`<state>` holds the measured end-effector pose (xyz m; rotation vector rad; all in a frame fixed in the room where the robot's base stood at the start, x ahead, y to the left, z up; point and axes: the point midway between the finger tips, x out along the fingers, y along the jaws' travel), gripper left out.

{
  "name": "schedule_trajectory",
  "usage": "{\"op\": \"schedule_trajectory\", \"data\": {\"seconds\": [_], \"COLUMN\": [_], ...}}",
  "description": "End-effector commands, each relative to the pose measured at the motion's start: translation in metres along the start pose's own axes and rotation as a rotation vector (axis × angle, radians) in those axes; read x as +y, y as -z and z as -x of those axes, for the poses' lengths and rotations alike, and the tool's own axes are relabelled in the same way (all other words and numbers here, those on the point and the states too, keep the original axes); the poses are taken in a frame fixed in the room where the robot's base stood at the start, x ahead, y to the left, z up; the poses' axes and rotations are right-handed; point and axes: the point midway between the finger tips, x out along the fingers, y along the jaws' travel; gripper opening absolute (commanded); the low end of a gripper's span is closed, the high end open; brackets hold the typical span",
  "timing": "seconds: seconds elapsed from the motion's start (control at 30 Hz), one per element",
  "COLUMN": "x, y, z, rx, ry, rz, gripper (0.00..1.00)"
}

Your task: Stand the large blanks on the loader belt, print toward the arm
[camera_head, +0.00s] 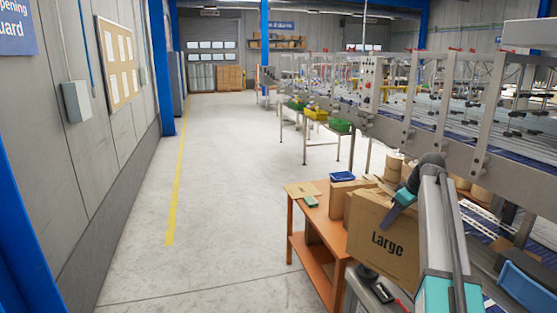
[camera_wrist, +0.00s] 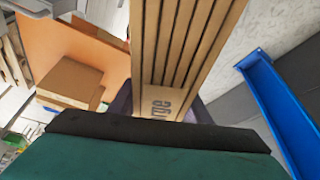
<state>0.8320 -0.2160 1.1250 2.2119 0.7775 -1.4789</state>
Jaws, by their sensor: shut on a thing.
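My gripper (camera_head: 402,200) is shut on a bundle of large blanks (camera_head: 383,245), brown cardboard with "Large" printed on the broad face. In the head view the print faces the camera, and the bundle stands upright, slightly tilted, in front of the orange table's right end. In the wrist view the bundle (camera_wrist: 185,45) shows as several parallel cardboard edges, with part of the print visible just past the dark gripper pad (camera_wrist: 160,128). A blue belt surface (camera_head: 474,222) shows at the right, behind my arm; I cannot tell whether it is the loader belt.
The orange table (camera_head: 303,222) holds a flat cardboard piece (camera_head: 300,189), a blue tray (camera_head: 342,177) and cardboard boxes (camera_head: 340,195). A blue bin (camera_head: 525,287) is at lower right. The long machine (camera_head: 440,130) fills the right side. The floor (camera_head: 220,200) at left is clear.

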Motion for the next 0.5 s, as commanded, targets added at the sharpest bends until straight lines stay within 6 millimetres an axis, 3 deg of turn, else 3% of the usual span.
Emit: {"op": "schedule_trajectory", "data": {"seconds": [0.1, 0.5], "x": [-0.034, -0.132], "y": [0.016, 0.049], "z": [-0.014, -0.048], "rx": [0.003, 0.002], "ry": [0.003, -0.004], "rz": [0.013, -0.005], "gripper": [0.0, 0.0]}}
